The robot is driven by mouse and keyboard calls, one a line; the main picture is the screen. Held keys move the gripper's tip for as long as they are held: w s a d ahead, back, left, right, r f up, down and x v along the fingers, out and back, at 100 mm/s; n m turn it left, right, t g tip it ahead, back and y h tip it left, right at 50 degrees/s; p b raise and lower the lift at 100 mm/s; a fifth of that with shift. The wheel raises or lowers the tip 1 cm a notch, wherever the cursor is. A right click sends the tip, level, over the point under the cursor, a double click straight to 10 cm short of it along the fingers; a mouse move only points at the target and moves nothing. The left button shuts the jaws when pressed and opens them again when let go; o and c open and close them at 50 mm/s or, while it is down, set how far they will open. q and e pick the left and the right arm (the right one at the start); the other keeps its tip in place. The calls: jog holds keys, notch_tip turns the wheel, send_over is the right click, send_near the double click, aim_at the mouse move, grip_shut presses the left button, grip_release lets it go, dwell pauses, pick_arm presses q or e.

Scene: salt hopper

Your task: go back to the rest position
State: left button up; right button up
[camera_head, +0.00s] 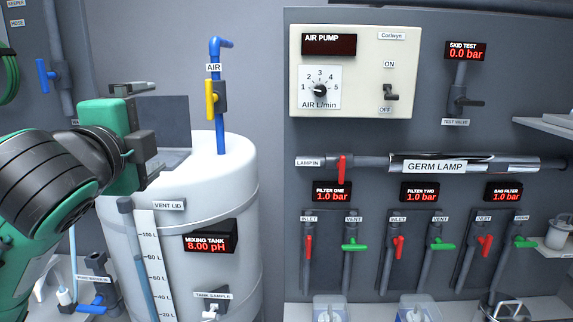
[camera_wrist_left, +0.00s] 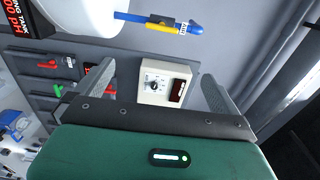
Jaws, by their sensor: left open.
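My left gripper (camera_head: 152,130) is in the head view at the left, in front of the upper left of the white mixing tank (camera_head: 228,190). It is open, with nothing between its fingers. In the left wrist view the two grey fingers of my left gripper (camera_wrist_left: 160,90) stand wide apart, and the air pump box (camera_wrist_left: 167,84) shows in the background between them. The tank shows at the top left of that view. The gripper appears apart from the tank, but the gap is hard to judge. My right gripper is in neither view.
The blue air pipe with a yellow valve handle (camera_head: 211,98) rises from the tank top. A grey panel holds the air pump box (camera_head: 350,70), the germ lamp (camera_head: 435,166) and several red and green valve handles. Clear containers (camera_head: 331,309) stand below. Open space lies before the panel.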

pick_arm(q)
jog(key=w+d+f+n+g, duration=0.1)
jog(key=w+f+n+g, duration=0.1)
jog(key=f, duration=0.8)
jog(key=w+f+n+g, duration=0.2)
jog(key=f, duration=0.8)
jog(key=s+f+n+g+h, duration=0.1)
jog(key=s+f+n+g, duration=0.25)
jog(key=f, duration=1.25)
jog(key=s+a+f+n+g+y, duration=0.1)
jog(key=s+a+f+n+g, duration=0.2)
jog(key=s+f, duration=0.9)
jog(key=s+a+f+n+g, duration=0.1)
jog(key=s+f+n+g, duration=0.4)
jog(key=s+f, duration=0.75)
notch_tip(320, 180, down, 33)
jog(key=s, duration=0.1)
jog(key=s+a+f+g, duration=0.1)
jog(key=s+a+f, duration=0.2)
jog(key=s+f, duration=1.5)
jog(key=shift+s+y, duration=0.3)
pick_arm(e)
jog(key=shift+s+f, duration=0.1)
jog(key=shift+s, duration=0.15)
pick_arm(q)
jog(key=shift+n+g, duration=0.25)
